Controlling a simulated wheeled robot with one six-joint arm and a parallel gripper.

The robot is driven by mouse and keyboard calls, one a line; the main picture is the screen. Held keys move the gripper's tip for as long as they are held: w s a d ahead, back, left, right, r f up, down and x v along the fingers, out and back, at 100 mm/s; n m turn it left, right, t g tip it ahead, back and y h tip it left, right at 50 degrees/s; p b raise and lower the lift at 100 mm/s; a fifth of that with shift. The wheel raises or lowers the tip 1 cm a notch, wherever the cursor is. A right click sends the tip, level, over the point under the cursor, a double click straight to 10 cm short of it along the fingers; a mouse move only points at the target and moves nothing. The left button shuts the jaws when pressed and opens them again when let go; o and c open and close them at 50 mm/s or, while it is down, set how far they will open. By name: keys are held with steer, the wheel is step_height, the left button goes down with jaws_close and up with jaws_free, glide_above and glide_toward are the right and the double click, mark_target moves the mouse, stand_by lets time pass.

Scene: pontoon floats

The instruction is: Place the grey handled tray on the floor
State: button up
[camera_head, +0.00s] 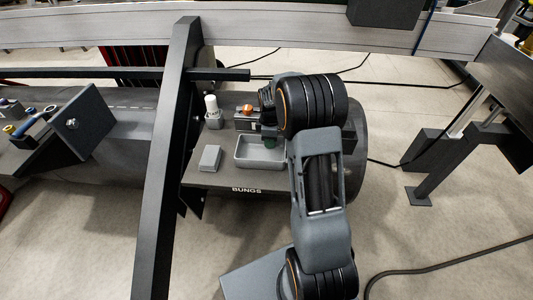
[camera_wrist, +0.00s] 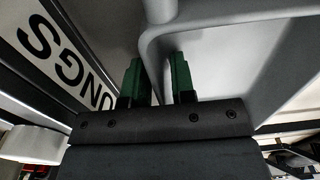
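The grey tray (camera_head: 258,165) sits on the dark shelf marked BUNGS, below and left of my arm's wrist in the head view. My gripper (camera_wrist: 157,82) has green fingers, one on each side of a grey wall or handle part of the tray (camera_wrist: 235,55) in the wrist view. Whether the fingers press on it or stand a little apart cannot be made out. In the head view my arm covers most of the gripper and the tray's right end; only a bit of green shows near the tray's far edge.
On the shelf (camera_head: 215,178) stand a small grey block (camera_head: 209,158), a white-topped item (camera_head: 212,108) and an orange-capped item (camera_head: 247,109). A dark slanted beam (camera_head: 168,160) borders the shelf on the left. Pale floor (camera_head: 425,225) is open at right; a black cable (camera_head: 440,267) crosses it.

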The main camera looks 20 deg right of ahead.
jaws_close()
steer(key=shift+r, duration=0.15)
